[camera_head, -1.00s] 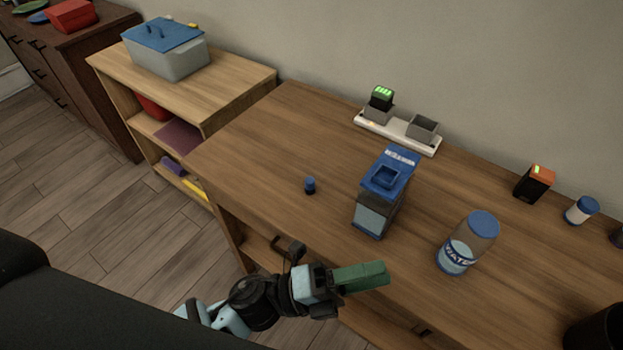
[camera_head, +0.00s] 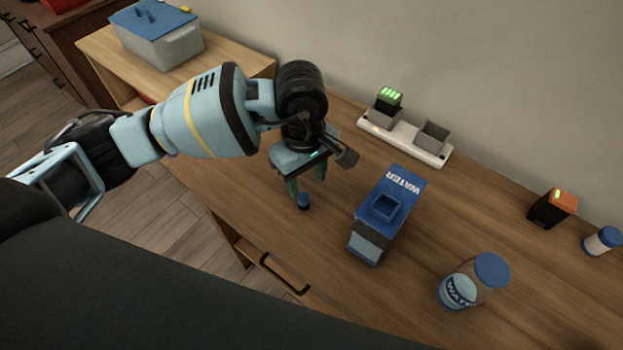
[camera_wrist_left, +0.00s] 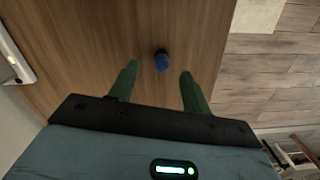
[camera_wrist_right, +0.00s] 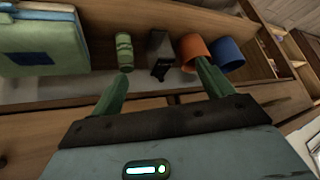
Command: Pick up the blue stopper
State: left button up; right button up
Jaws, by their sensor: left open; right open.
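The small blue stopper (camera_head: 304,201) stands on the wooden desk, left of the water container. My left gripper (camera_head: 307,190) is over the desk, pointing down, just behind the stopper. In the left wrist view the stopper (camera_wrist_left: 161,61) shows between and a little beyond the two green fingertips (camera_wrist_left: 158,70). The left gripper is open and nothing is between its fingers in a grip. My right gripper is outside the head view. In its wrist view the right gripper (camera_wrist_right: 162,80) is open and empty, facing shelves.
The blue and grey water container (camera_head: 372,238) and a clear water jar (camera_head: 470,283) stand to the right. A white charger (camera_head: 404,138) lies by the wall. The right wrist view shows an orange cup (camera_wrist_right: 190,52), a blue cup (camera_wrist_right: 228,54) and a green can (camera_wrist_right: 124,50).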

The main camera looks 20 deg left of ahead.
aim_at(303, 196)
pick_arm(q)
jog(key=shift+w+a+r, duration=0.35)
jog(key=shift+w+a, duration=0.05)
jog(key=shift+w, duration=0.1)
jog(key=shift+r, duration=0.1)
jog(key=shift+s, duration=0.2)
jog(key=shift+s+f, duration=0.1)
jog(key=shift+f, duration=1.4)
jog(key=f, duration=0.4)
jog(key=shift+s+f+p, duration=0.3)
jog(key=shift+f, duration=0.1)
pick_arm(e)
jog(key=shift+w+r, duration=0.2)
jog(key=shift+r, duration=0.1)
